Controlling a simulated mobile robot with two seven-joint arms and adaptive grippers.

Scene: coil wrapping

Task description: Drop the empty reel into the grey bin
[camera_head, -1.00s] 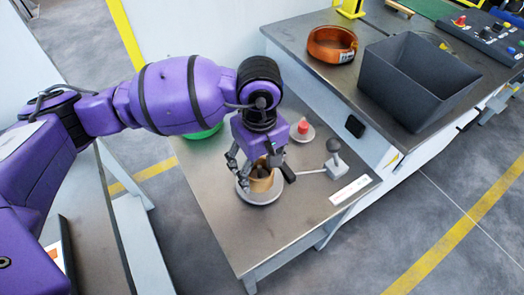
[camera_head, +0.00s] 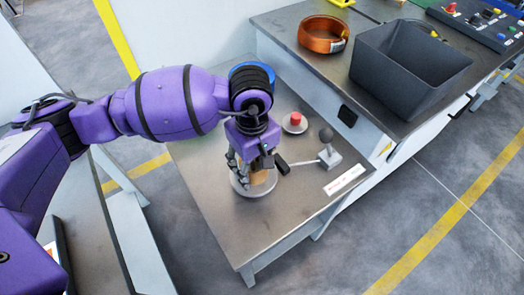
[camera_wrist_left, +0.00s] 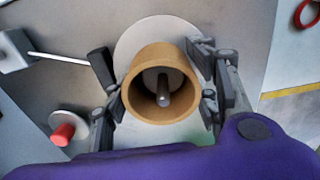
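The empty reel (camera_head: 259,182) is a tan, hollow cylinder. It stands on a round grey plate (camera_head: 243,190) on the low metal table, and in the left wrist view the reel (camera_wrist_left: 138,103) is around a metal spindle (camera_wrist_left: 162,88). My left gripper (camera_head: 258,170) is down at the reel, with its fingers spread on both sides of it. The wrist view shows the fingers (camera_wrist_left: 160,85) close beside the wall; I cannot tell whether any touch. The grey bin (camera_head: 385,85) stands on the higher bench at the upper right and looks empty. My right gripper is out of view.
A copper-coloured coil (camera_head: 322,46) lies on the bench left of the bin. A red button (camera_head: 295,119) and a lever with a dark knob (camera_head: 327,135) stand close to my gripper. A control panel (camera_head: 480,22) is at the far right.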

